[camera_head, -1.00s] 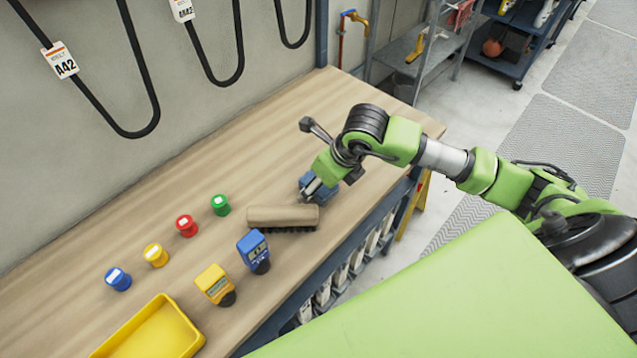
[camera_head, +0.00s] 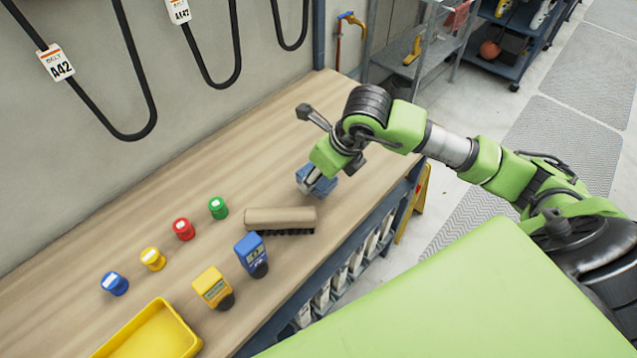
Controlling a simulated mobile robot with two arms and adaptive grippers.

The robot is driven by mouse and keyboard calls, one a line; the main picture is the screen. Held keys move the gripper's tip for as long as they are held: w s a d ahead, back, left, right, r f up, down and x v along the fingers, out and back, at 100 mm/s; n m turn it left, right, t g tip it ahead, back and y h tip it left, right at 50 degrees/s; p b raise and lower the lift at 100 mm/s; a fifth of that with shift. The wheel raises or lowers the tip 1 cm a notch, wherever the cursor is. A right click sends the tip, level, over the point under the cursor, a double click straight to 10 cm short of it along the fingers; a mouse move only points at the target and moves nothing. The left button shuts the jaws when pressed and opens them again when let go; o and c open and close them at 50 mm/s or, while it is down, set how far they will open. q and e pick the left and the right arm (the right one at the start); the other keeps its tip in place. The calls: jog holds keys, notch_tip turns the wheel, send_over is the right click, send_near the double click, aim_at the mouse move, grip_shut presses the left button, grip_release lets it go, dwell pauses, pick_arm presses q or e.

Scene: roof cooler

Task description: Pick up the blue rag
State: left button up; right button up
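The blue rag (camera_head: 322,187) is a small crumpled blue cloth near the right front edge of the wooden workbench. My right gripper (camera_head: 309,179) points down at the rag, with grey finger parts against its left side. It appears shut on the rag; the far finger is hidden by the wrist and cloth. The rag seems to hang at or slightly above the bench top; the exact gap cannot be told. My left gripper is not in view.
A wooden brush (camera_head: 280,219) lies just left of the rag. Blue (camera_head: 252,256) and yellow (camera_head: 213,288) devices, several coloured caps and a yellow tray (camera_head: 150,332) stand further left. Belts hang on the wall. The bench (camera_head: 265,160) behind the rag is clear.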

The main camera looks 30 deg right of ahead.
jog(key=s+a+r+p, duration=0.6)
jog(key=s+r+p, duration=0.3)
jog(key=s+p, duration=0.3)
jog(key=shift+s+r, duration=0.2)
jog(key=shift+a, duration=0.1)
dwell(0.3)
